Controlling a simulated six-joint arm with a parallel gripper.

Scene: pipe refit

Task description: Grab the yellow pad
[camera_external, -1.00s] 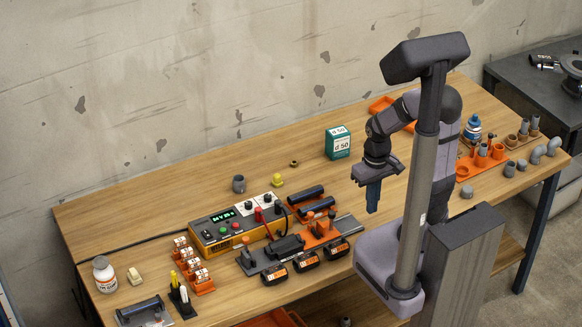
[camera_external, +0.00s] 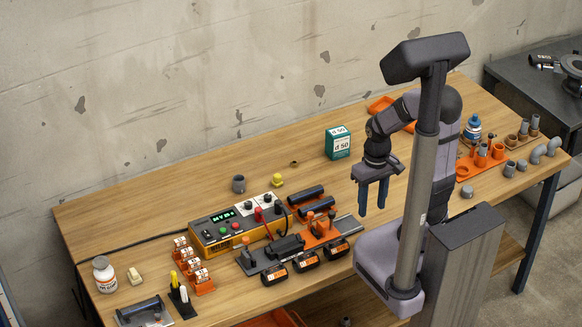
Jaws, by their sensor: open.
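A small bright yellow piece (camera_external: 277,181) sits on the wooden table near the back, beside a grey cylindrical fitting. A pale yellowish block (camera_external: 134,276) lies at the front left of the table, next to a white bottle. I cannot tell for certain which of the two is the pad. My gripper (camera_external: 373,197) is open and empty, its two blue fingers pointing down above the right part of the table. It is to the right of both pieces and apart from them.
A yellow control box (camera_external: 220,233) with knobs and leads stands mid-table, with an orange fixture and black parts beside it. A green box (camera_external: 338,143) stands behind my gripper. The grey fitting (camera_external: 238,184) is left of the bright yellow piece. The back left table is clear.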

